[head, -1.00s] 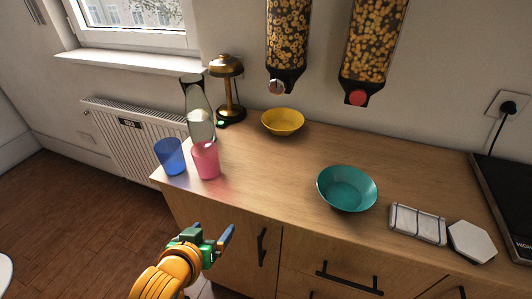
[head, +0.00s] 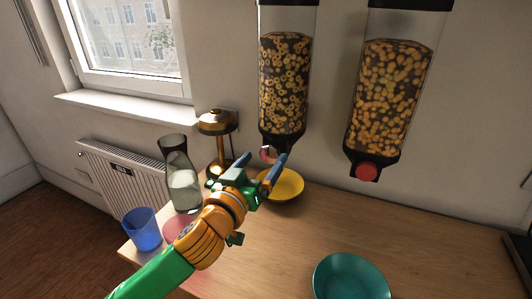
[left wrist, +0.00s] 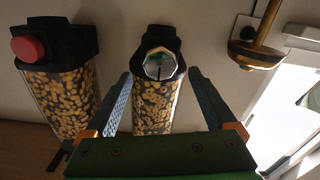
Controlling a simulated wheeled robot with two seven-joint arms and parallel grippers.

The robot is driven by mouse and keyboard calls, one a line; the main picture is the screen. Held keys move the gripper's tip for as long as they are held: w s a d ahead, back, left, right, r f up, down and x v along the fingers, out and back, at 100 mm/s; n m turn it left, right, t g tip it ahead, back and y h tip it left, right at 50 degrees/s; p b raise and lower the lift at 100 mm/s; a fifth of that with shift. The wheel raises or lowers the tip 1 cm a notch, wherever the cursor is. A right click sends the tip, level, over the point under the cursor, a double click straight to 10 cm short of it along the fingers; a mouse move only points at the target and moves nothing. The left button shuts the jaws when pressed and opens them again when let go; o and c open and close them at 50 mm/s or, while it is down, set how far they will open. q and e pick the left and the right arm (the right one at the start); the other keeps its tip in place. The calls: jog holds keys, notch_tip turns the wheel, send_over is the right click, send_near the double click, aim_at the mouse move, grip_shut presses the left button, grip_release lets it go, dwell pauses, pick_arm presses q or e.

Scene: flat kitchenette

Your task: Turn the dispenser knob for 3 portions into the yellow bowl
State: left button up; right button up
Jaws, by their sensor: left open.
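The left dispenser (head: 284,90), filled with ring-shaped cereal, hangs on the wall. Its pale knob (head: 268,153) is at the bottom front; in the left wrist view, upside down, the knob (left wrist: 160,63) is a silvery faceted disc with a dark mark. My left gripper (head: 263,160) is open, its blue fingers pointing at the knob, one on each side in the picture. I cannot tell whether they touch it. The yellow bowl (head: 287,187) stands on the counter below this dispenser, partly hidden by the gripper. I cannot see inside it fully. My right gripper is not in view.
A second dispenser (head: 382,95) with a red knob (head: 367,172) hangs to the right. A teal bowl (head: 350,278) stands nearer on the counter. A brass lamp (head: 217,140), a glass carafe (head: 181,180), a blue cup (head: 142,230) and a pink cup (head: 177,228) are on the left.

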aim_at(269, 153)
pick_arm(q)
jog(key=x, duration=0.2)
jog(key=shift+w+d+f, duration=0.15)
jog(key=shift+w+f, duration=0.05)
jog(key=shift+w, duration=0.2)
jog(key=shift+s, duration=0.2)
jog(key=c, duration=1.4)
jog(key=shift+r, duration=0.1)
jog(key=m+p, duration=0.2)
jog(key=m, duration=0.1)
jog(key=shift+r+m, duration=0.15)
jog(key=shift+m, duration=0.15)
jog(key=m+p, duration=0.3)
jog(key=m, duration=0.2)
jog(key=m+p, duration=0.2)
jog(key=m, duration=0.3)
jog(key=shift+d+p, duration=0.15)
jog(key=shift+p, duration=0.15)
jog(key=shift+f+m+p, duration=0.15)
jog(key=shift+m+p, duration=0.25)
jog(key=shift+m, duration=0.55)
jog(key=shift+f+m+p, duration=0.1)
jog(key=shift+m+p, duration=0.25)
jog(key=shift+m, duration=0.6)
